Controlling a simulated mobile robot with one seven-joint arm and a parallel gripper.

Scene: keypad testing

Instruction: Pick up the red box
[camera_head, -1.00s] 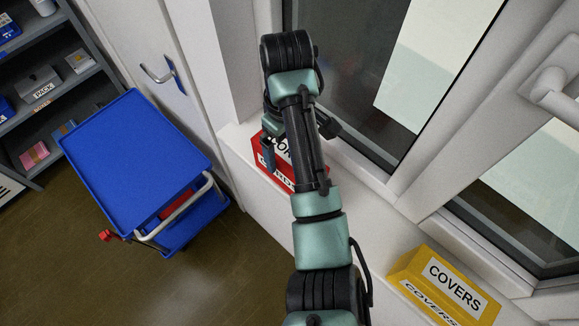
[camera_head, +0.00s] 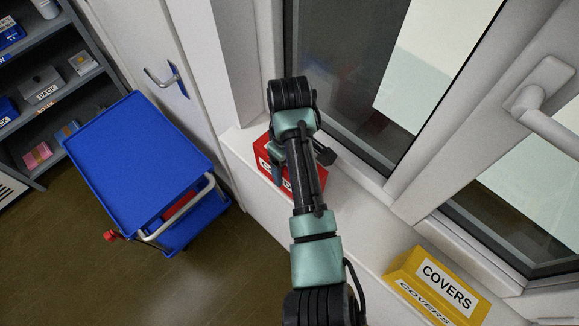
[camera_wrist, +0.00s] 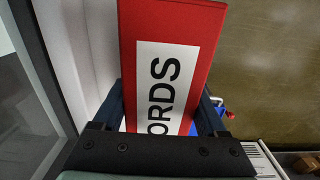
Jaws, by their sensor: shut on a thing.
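The red box (camera_head: 262,147) is on or just above the white ledge by the window in the head view, partly hidden behind my arm. I cannot tell whether it touches the ledge. In the wrist view the red box (camera_wrist: 172,24) fills the middle, with a white label reading "ORDS", its first letter cut off. My gripper (camera_wrist: 161,95) is shut on the red box, one dark finger along each side. In the head view my arm hides most of the gripper.
A yellow box (camera_head: 440,286) marked "COVERS" sits further right on the white ledge (camera_head: 365,228). A blue cart (camera_head: 140,160) stands at left, near a shelf (camera_head: 45,115) with boxes. The window handle (camera_head: 545,98) juts out at right.

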